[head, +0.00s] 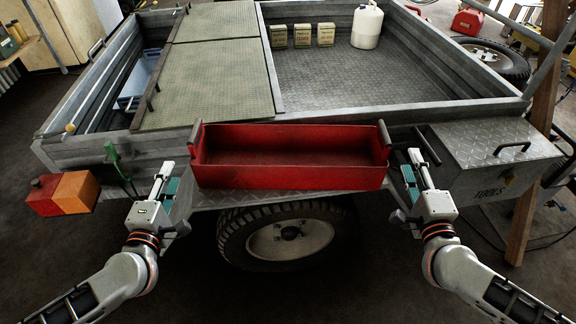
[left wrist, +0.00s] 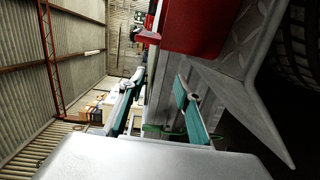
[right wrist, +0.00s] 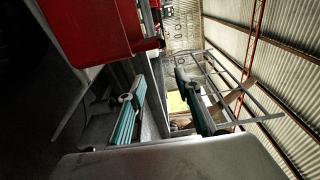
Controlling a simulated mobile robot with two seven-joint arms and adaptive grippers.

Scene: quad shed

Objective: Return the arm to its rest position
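My left gripper (head: 170,186) is at the left end of the red tray, just apart from it. In the left wrist view the left gripper's teal-padded fingers (left wrist: 158,108) stand apart with nothing between them. My right gripper (head: 411,180) is beside the tray's right end. In the right wrist view its fingers (right wrist: 162,108) also stand apart and empty. The red open tray (head: 290,178) sits on the trailer's fender above the wheel, and its inside looks empty. The tray also shows in the left wrist view (left wrist: 196,25) and the right wrist view (right wrist: 88,28).
The trailer bed (head: 335,80) holds several small boxes (head: 302,35) and a white jug (head: 367,27). A toolbox (head: 488,150) is right of my right gripper. An orange lamp (head: 75,192) and a green lever (head: 118,162) are near my left gripper. A wheel (head: 290,238) is below the tray.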

